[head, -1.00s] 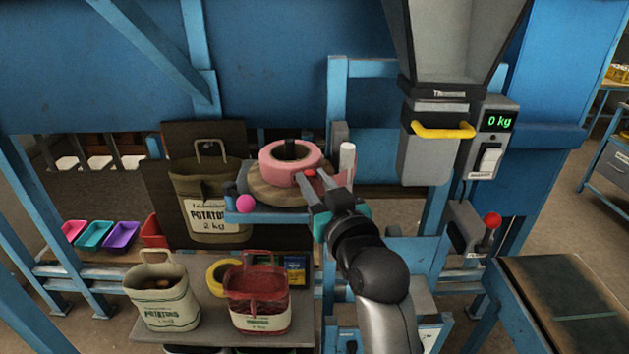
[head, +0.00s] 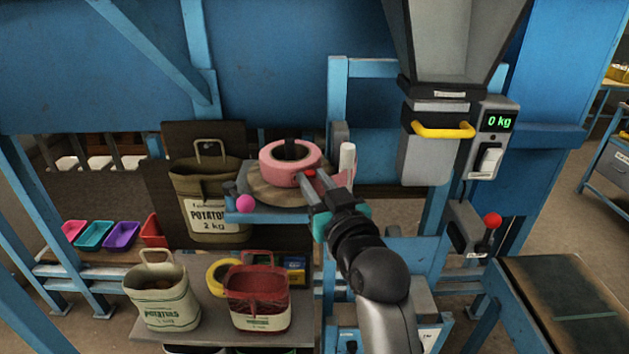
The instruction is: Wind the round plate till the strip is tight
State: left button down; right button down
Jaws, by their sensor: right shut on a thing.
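The round plate (head: 262,194) is a brown disc on a blue bracket at the middle of the head view. A pink roll (head: 283,178) sits on it around a dark core. A pink strip (head: 339,180) runs at the right towards a white post (head: 347,158), partly hidden by my gripper; I cannot tell whether it is slack. My right gripper (head: 311,181) is at the plate's right edge. Its jaws are shut on a small red knob (head: 309,172) beside the roll, mostly hidden by the fingers. My left gripper is not in view.
A magenta ball (head: 245,203) is at the bracket's left end. A brown potato sack (head: 207,190) hangs behind. A pale sack (head: 162,295) and a red sack (head: 257,296) stand on a lower shelf. A hopper spout with a yellow handle (head: 443,131) is at the right.

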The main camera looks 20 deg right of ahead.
jog(key=shift+d, duration=0.1)
dwell(0.4)
jog(key=shift+w+d+n+y, duration=0.15)
jog(key=shift+d+n+y, duration=0.45)
jog(key=shift+y, duration=0.5)
jog(key=shift+w+d+n+g+y+b, duration=0.25)
jog(key=shift+d+n+g+y+b, duration=0.35)
jog(key=shift+n+y, duration=0.45)
jog(key=c, duration=0.7)
grip_release()
jog(key=shift+o, duration=0.2)
jog(key=shift+a+m, duration=0.1)
jog(key=shift+m, duration=0.15)
